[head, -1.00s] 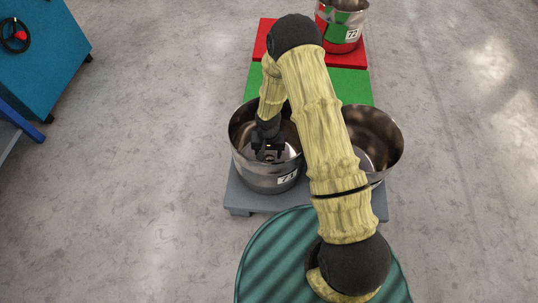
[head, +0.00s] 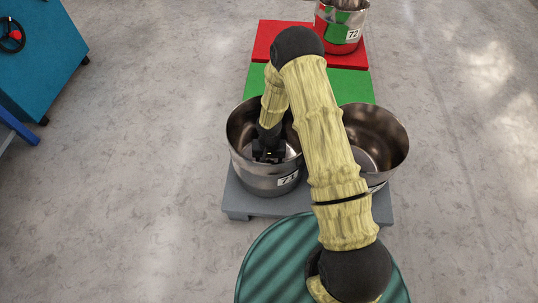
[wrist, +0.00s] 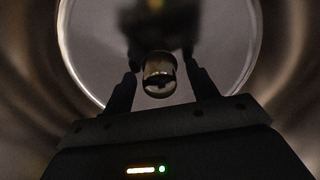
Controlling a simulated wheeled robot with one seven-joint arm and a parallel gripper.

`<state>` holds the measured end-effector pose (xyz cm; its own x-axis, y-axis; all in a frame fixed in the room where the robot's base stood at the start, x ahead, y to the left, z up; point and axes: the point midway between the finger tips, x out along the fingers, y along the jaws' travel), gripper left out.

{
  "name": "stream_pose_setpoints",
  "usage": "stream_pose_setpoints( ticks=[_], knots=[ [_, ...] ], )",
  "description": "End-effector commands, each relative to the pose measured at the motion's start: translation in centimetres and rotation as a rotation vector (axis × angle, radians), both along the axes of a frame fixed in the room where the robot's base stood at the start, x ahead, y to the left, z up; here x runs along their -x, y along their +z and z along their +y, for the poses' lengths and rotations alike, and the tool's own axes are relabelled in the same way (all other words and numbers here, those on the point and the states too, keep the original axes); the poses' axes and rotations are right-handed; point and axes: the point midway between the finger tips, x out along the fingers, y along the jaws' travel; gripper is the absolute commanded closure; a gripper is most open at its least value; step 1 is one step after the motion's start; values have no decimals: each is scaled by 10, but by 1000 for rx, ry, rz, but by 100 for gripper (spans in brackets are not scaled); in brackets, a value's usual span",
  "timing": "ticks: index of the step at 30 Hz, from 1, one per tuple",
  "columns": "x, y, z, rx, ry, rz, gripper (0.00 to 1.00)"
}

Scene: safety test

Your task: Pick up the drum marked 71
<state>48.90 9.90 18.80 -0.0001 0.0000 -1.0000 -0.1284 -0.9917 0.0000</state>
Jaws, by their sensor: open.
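The drum marked 71 (head: 288,180) is an open, shiny metal drum on the left of a grey platform in the head view. My gripper (head: 268,156) is inside its mouth, pointing down. In the wrist view, the drum's round inner wall and floor (wrist: 90,55) surround my gripper (wrist: 159,82). The two dark fingers are apart, with a small shiny knob-like piece (wrist: 159,72) showing between them. I cannot tell whether they touch it. A dark blurred shape, perhaps a shadow or reflection, lies beyond it.
A second open metal drum (head: 388,133) stands close on the right, partly behind my arm. The drum marked 72 (head: 342,40) stands on a red platform (head: 275,36) beyond a green one (head: 262,82). A teal cabinet (head: 40,65) is at left. Floor either side is clear.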

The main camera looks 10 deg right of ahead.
Motion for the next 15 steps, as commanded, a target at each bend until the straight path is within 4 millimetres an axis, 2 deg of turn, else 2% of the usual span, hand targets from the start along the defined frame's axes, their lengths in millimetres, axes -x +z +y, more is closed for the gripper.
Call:
stream_pose_setpoints(
  ticks=[10,15],
  knots=[
    [0,0,-1,0,-1,0,44],
    [0,0,-1,0,-2,0,77]
  ],
)
